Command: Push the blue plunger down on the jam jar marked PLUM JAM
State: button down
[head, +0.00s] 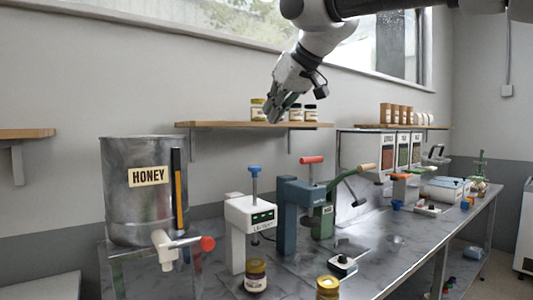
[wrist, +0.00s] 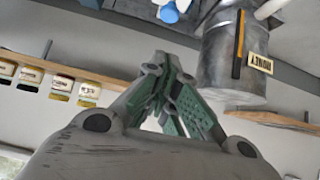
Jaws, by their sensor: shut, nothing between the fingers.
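A blue plunger knob (head: 255,169) tops a thin upright rod on a white press (head: 238,228) with a small dark green display, standing on the counter. A jar with a gold lid (head: 256,277) stands at the foot of this press; its label is too small to read. My gripper (head: 272,115) is high above the press, in front of the wall shelf, pointing down and slightly left. It is shut and empty, apart from the plunger. The wrist view shows its green-padded fingers (wrist: 166,62) together, with a blue knob (wrist: 169,13) beyond them, probably the same plunger.
A metal HONEY drum (head: 140,205) with a red-handled tap (head: 207,243) stands left of the press. A blue-grey press (head: 290,215) with a red handle stands close on the right. A second gold-lidded jar (head: 327,287) is at the front. The wooden shelf (head: 215,125) holds several jars.

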jog(key=shift+f, duration=0.15)
send_over(256, 167)
notch_tip(256, 167, down, 7)
jog(key=shift+w+r, duration=0.1)
notch_tip(256, 167, down, 2)
jog(key=shift+d+f, duration=0.1)
jog(key=shift+f, duration=0.85)
